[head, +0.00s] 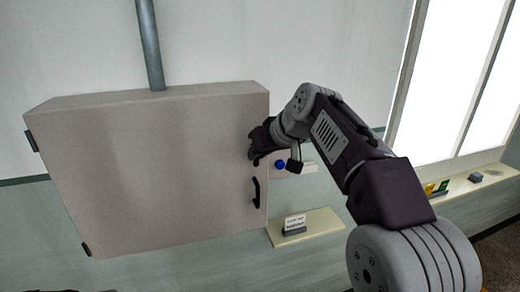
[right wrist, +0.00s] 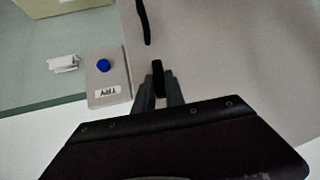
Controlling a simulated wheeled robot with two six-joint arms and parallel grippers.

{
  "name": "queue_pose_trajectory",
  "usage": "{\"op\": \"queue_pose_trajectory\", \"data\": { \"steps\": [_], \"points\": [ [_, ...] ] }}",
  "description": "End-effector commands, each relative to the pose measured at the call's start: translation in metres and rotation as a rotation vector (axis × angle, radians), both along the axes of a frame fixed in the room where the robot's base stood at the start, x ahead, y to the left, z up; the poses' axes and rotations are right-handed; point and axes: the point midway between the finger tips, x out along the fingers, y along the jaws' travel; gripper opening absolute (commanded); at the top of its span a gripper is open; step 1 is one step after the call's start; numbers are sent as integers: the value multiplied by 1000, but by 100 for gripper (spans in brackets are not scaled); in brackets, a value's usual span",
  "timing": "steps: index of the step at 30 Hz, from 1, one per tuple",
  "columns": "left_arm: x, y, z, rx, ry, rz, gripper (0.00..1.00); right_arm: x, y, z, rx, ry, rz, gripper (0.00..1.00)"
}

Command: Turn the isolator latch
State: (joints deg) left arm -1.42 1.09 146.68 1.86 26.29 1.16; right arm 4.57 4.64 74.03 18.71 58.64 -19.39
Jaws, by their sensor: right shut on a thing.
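A grey wall cabinet (head: 160,165) has a closed door, with hinges on its left side. The isolator latch (right wrist: 158,68) is a small black bar on the door near its right edge. My right gripper (head: 253,154) is at the door's upper right; in the right wrist view its two fingers (right wrist: 159,88) are shut on the latch, one on each side. In the head view the gripper hides the latch, so I cannot tell its turn angle there. A black door handle (head: 256,192) sits below the gripper and is free. My left gripper is not in view.
A box with a blue button (head: 280,164) and a label reading TRY (right wrist: 107,92) is beside the cabinet. A shelf (head: 322,223) with a small white card (head: 294,222) is below. A window sill (head: 480,187) with small items is at right.

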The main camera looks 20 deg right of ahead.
Motion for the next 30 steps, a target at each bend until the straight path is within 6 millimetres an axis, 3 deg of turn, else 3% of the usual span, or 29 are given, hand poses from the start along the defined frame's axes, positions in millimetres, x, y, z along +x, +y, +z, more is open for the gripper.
{"op": "queue_pose_trajectory", "data": {
  "steps": [23,24,26,30],
  "points": [
    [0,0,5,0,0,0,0,-1,1,-6,-101,12,1,0],
    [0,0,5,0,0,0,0,-1,1,-6,-101,12,1,20],
    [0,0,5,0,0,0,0,-1,1,-5,-101,11,1,36],
    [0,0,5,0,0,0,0,-1,1,-4,-100,6,1,36]
  ]
}}
